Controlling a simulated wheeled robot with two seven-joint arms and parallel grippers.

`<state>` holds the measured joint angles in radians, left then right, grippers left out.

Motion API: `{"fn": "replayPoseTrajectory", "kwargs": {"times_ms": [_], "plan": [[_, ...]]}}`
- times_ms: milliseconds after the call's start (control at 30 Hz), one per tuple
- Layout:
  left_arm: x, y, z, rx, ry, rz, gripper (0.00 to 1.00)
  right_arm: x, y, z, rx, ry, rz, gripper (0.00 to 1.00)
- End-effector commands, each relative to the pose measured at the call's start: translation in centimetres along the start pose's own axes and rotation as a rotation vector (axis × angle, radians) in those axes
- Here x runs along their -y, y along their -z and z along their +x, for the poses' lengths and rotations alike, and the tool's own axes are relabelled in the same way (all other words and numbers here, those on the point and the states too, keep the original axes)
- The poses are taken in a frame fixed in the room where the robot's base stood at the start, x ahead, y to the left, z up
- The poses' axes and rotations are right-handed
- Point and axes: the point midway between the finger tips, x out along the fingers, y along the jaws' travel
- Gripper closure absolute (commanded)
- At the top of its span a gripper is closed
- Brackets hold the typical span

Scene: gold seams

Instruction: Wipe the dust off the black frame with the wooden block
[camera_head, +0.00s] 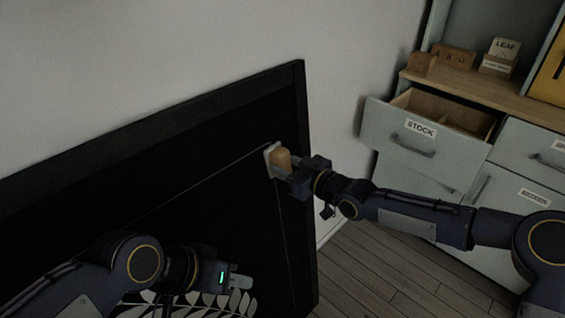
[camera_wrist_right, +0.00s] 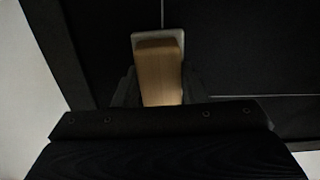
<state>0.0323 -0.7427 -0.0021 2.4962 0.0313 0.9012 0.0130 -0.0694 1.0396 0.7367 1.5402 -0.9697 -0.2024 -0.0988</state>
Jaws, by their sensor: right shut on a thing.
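The black frame (camera_head: 215,95) is a large dark panel with a raised border, leaning against the wall. Its border also shows in the right wrist view (camera_wrist_right: 58,65). My right gripper (camera_head: 284,166) is shut on the wooden block (camera_wrist_right: 159,75), which has a pale pad at its far end. In the head view the block (camera_head: 281,158) is held at the frame's inner surface, near the right border; I cannot tell whether the pad touches. My left gripper (camera_head: 240,283) is low in front of the panel, holding nothing visible; its jaw gap is unclear. No dust is clearly visible.
A grey-green cabinet stands at the right with an open drawer (camera_head: 425,138) labelled STOCK. Small wooden blocks and a LEAF box (camera_head: 503,52) sit on its top. Pale leaf shapes (camera_head: 190,300) lie below my left gripper. Wooden floor (camera_head: 375,275) is clear between frame and cabinet.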

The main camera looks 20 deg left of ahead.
Motion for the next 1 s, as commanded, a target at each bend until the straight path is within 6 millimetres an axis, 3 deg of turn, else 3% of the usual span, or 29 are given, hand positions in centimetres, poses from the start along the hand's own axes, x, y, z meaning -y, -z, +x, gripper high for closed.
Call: {"fn": "replayPoseTrajectory", "kwargs": {"times_ms": [267, 800, 1000], "plan": [[0.0, 0.0, 0.1, 0.0, 0.0, 0.0, 0.64, 0.0, 0.0, -0.3, -0.001, -0.001, 0.0, 0.8], [-0.3, 0.3, -0.6, 0.0, 0.0, 0.0, 0.64, -0.1, 0.1, -5.4, 0.0, -0.001, 0.001, 0.8], [-0.3, 0.3, -0.6, 0.0, 0.0, 0.0, 0.64, 0.0, 0.1, -6.0, -0.001, 0.0, 0.0, 0.8]]}}
